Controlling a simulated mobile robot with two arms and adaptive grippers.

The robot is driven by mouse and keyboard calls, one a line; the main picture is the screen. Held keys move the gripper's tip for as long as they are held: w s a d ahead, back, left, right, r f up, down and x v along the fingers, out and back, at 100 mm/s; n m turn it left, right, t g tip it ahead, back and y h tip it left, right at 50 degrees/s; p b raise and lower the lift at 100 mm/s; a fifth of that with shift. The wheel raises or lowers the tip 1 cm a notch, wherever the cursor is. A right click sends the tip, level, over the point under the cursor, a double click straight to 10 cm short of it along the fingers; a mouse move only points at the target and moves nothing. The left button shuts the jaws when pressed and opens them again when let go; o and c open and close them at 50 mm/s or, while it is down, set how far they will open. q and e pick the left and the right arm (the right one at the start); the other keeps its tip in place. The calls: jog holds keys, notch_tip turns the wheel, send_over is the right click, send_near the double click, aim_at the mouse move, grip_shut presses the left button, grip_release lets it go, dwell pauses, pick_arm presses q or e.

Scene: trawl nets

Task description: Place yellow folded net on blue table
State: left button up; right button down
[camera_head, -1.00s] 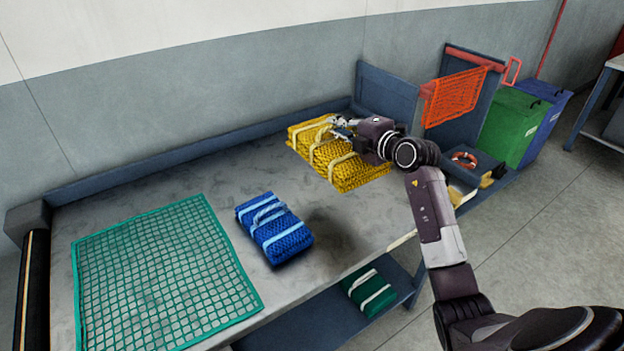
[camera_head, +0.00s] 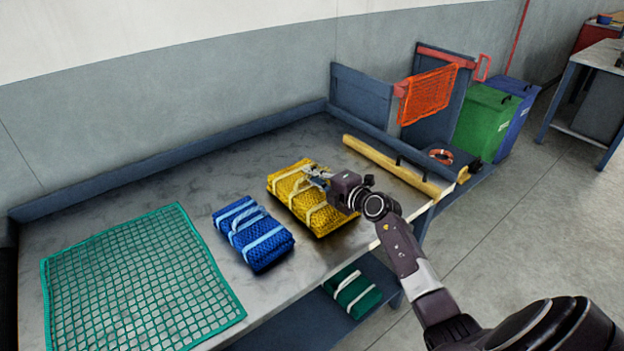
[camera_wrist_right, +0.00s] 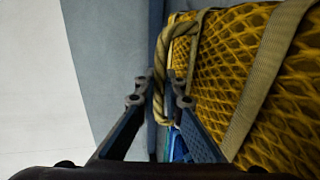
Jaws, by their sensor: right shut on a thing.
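The yellow folded net (camera_head: 291,190), bound with pale straps, is beside the blue folded net on the grey-topped table with blue edges (camera_head: 170,165). A dark shadow lies close along its front right side; I cannot tell whether it touches the tabletop or hangs just above it. My right gripper (camera_head: 318,178) is at the net's upper right side. In the right wrist view, its fingers (camera_wrist_right: 160,100) are shut on the net's rope handle (camera_wrist_right: 160,70), with the yellow mesh (camera_wrist_right: 285,95) to the right. My left gripper is not in view.
The blue folded net (camera_head: 252,234) sits close to the left. A flat green net (camera_head: 140,275) covers the table's left part. A yellow bar (camera_head: 395,166) borders the right end. An orange net (camera_head: 428,95) hangs beyond. A green folded net (camera_head: 352,292) lies on the lower shelf.

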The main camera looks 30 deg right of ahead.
dwell(0.4)
jog(key=c, duration=2.4)
grip_release()
jog(key=shift+f, duration=0.3)
jog(key=o, duration=0.4)
jog(key=shift+c, duration=0.2)
jog(key=shift+r, duration=0.1)
jog(key=v, duration=1)
jog(key=shift+s+r+p, duration=0.1)
jog(key=shift+s+p, duration=0.15)
jog(key=shift+p, duration=0.1)
jog(key=shift+v, duration=0.85)
